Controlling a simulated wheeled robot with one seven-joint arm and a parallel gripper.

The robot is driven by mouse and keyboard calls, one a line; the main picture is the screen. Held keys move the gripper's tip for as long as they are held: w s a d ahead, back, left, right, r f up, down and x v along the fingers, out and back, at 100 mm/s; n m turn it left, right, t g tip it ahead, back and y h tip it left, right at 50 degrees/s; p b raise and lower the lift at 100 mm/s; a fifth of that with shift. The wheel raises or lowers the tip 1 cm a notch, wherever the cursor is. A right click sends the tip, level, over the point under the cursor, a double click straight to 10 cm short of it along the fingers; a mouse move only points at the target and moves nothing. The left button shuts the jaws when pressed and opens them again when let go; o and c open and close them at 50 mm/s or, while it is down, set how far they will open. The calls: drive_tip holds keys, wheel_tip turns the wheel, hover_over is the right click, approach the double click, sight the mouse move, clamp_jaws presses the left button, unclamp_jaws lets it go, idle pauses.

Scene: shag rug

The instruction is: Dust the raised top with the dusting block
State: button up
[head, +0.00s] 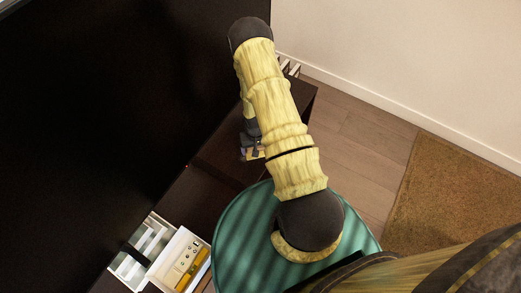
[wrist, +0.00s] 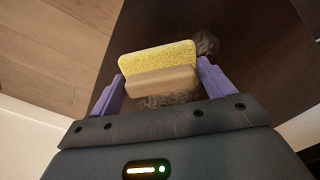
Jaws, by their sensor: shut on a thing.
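The dusting block (wrist: 157,59), a yellow pad on a tan wooden body, is held between the purple fingers of my gripper (wrist: 161,74) in the wrist view. The dark brown raised top (wrist: 248,72) lies below it; I cannot tell whether the pad touches it. A grey, fuzzy dust patch (wrist: 207,43) lies just beyond the block's right end. Another dust patch (wrist: 168,99) shows at the block's near side, partly hidden by my gripper. In the head view my gripper (head: 252,150) is over the dark top (head: 212,166), partly hidden by my arm.
A large black panel (head: 110,100) rises along the left. A round green striped surface (head: 240,245) is in front, under my arm. White trays (head: 180,262) stand at lower left. Pale slatted items (head: 289,68) are behind my arm. A brown rug (head: 455,195) lies at right.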

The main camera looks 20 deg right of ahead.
drive_tip(key=shift+w+a, duration=0.35)
drive_tip(key=shift+w, duration=0.05)
drive_tip(key=shift+w+a, duration=0.1)
drive_tip(key=shift+w+a+r, duration=0.1)
drive_tip(key=shift+w+a, duration=0.35)
drive_tip(key=shift+w, duration=0.2)
drive_tip(key=shift+w+a+r, duration=0.1)
drive_tip(key=shift+w+a, duration=0.3)
drive_tip(key=shift+w, duration=0.25)
drive_tip(key=shift+f, duration=0.1)
drive_tip(key=shift+w+a+f+b, duration=0.1)
drive_tip(key=shift+w+a+b, duration=0.35)
drive_tip(key=shift+w, duration=0.3)
drive_tip(key=shift+w+a+b, duration=0.25)
drive_tip(key=shift+w+a, duration=0.3)
drive_tip(key=shift+w, duration=0.2)
drive_tip(key=shift+w+d, duration=0.65)
drive_tip(key=shift+d, duration=0.35)
